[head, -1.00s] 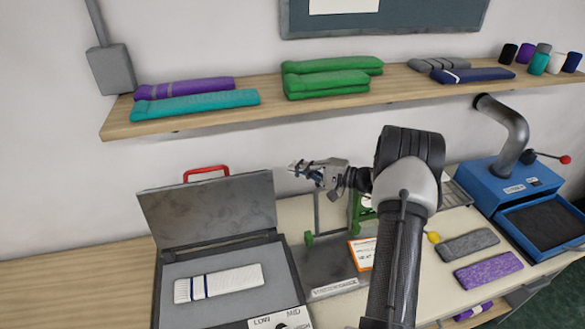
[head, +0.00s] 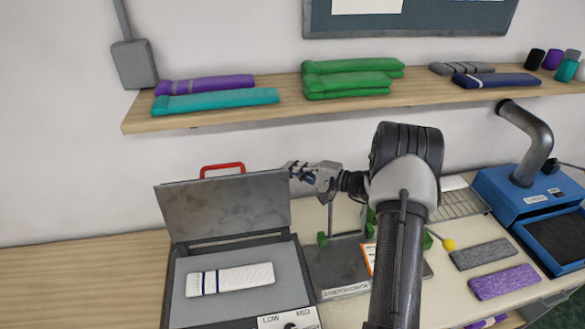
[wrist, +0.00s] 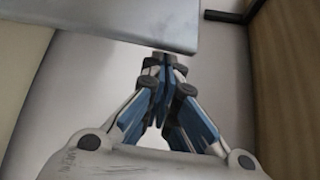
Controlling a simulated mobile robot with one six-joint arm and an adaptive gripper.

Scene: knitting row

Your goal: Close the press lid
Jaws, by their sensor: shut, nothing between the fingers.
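The press stands at the lower left in the head view, with its grey metal lid (head: 225,208) raised and leaning back. A red handle (head: 222,169) sits at the lid's top edge. A white knitted piece with dark stripes (head: 240,279) lies on the press bed (head: 195,265). My gripper (head: 292,169) is at the lid's upper right corner, shut and empty; I cannot tell whether it touches the lid. In the wrist view the closed fingertips (wrist: 165,60) are just below a grey plate edge (wrist: 125,20), which looks like the lid.
A wooden shelf (head: 225,116) with folded knits runs along the wall above. A stand with green parts (head: 322,239) is right of the press. Grey (head: 482,254) and purple (head: 503,281) pieces lie farther right, near a blue machine (head: 510,190).

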